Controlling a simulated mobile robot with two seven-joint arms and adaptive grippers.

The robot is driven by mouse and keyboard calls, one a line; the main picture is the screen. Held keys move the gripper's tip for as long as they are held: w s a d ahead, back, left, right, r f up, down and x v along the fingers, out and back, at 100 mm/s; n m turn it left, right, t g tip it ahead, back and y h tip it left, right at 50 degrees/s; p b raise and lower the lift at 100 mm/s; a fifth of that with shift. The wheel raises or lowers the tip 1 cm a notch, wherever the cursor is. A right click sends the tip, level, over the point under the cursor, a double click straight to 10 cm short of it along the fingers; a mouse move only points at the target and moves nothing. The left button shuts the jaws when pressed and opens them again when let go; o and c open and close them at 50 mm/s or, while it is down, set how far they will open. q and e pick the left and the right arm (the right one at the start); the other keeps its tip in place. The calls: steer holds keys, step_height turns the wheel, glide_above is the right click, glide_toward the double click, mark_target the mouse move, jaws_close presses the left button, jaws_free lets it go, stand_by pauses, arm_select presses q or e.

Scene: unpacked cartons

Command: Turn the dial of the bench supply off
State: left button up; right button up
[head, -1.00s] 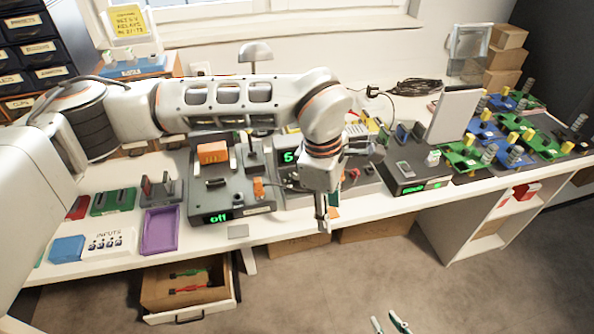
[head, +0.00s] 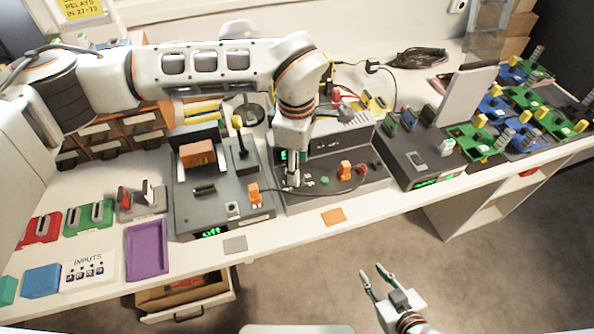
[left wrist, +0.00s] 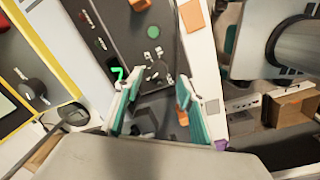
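The bench supply appears to be the dark grey unit (head: 350,160) in the middle of the table. Its green display is partly hidden by my left arm; the left wrist view shows a green digit (left wrist: 118,73). Its dial (left wrist: 157,71), ringed by white marks, sits on the panel in the left wrist view. My left gripper (head: 292,183) points down close over this panel. Its teal fingers (left wrist: 152,82) are apart, with the dial near the gap between their tips; I cannot tell whether they touch it. My right gripper (head: 374,271) is open and empty, over the floor before the table.
A grey unit (head: 222,215) with a green "off" display stands left of the supply, and another dark unit (head: 425,160) stands right. An orange knob (head: 346,170) and a cable are on the supply's panel. A purple tray (head: 147,249) lies at the front left.

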arm_select(q)
step_height(320, 180, down, 4)
steer(key=shift+w+r, duration=0.1)
steer(key=shift+r, duration=0.1)
steer(key=shift+w+f, duration=0.1)
steer(key=shift+f, duration=0.25)
steer(key=c, duration=1.1)
arm_select(e)
steer(key=shift+w+r, duration=0.2)
steer(key=shift+w, duration=0.15)
